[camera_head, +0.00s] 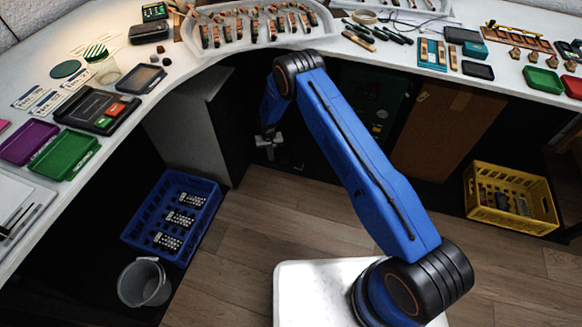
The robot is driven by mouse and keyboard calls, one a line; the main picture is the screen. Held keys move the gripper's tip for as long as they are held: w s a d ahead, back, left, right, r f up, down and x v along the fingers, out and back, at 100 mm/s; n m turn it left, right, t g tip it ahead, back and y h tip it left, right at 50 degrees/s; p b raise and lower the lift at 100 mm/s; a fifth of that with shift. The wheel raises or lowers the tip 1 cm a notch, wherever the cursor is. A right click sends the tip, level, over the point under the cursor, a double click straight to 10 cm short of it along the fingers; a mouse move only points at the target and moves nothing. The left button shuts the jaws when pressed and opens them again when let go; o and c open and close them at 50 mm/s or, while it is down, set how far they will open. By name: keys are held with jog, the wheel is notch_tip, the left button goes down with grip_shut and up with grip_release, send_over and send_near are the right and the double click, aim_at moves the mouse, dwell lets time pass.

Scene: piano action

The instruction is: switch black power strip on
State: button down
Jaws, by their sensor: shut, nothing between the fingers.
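I cannot make out a black power strip for certain. A black flat device (97,110) with orange-red parts on its right side lies on the left part of the desk; I cannot tell whether it is a power strip or what state its switch is in. My gripper (266,150) hangs below the desk's front edge, in front of the dark opening at the back. It is small and partly dark here, with its fingers shut and nothing held. It is apart from the black device and touches nothing that I can see.
The curved white desk (190,68) carries many small items, including a clear tray (318,38) of wooden parts. A grey panel (190,125) stands under it at left.

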notch_tip(320, 180, up, 7)
dwell(1.0)
dwell(0.4)
